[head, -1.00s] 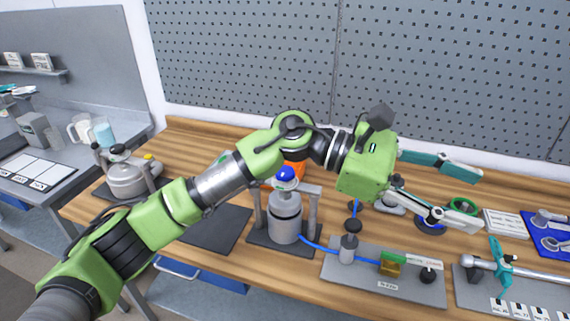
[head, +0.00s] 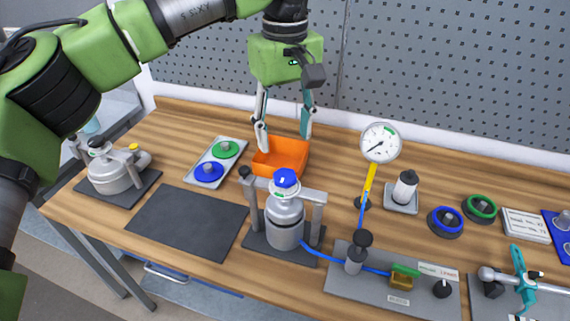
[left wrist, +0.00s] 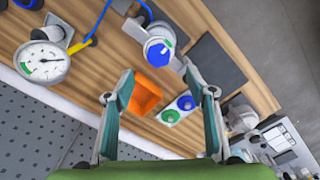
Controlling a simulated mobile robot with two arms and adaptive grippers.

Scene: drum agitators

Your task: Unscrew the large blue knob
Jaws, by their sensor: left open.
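A grey metal vessel (head: 285,222) stands in a bracket on a dark base, with a blue knob (head: 285,179) on its top. The blue knob also shows in the left wrist view (left wrist: 158,52), seen from above. My left gripper (head: 284,140) points down behind the vessel, above an orange bin (head: 265,163). A flat blue disc (head: 208,172) lies on a small tray, and a blue ring-shaped part (head: 445,221) lies at the right. My right gripper is out of view.
A pressure gauge (head: 380,143) on a yellow stem stands right of the vessel. A blue hose runs from the vessel to a grey plate (head: 365,290) with fittings. A black mat (head: 188,222) lies empty at the left. A pegboard wall (head: 430,70) closes the back.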

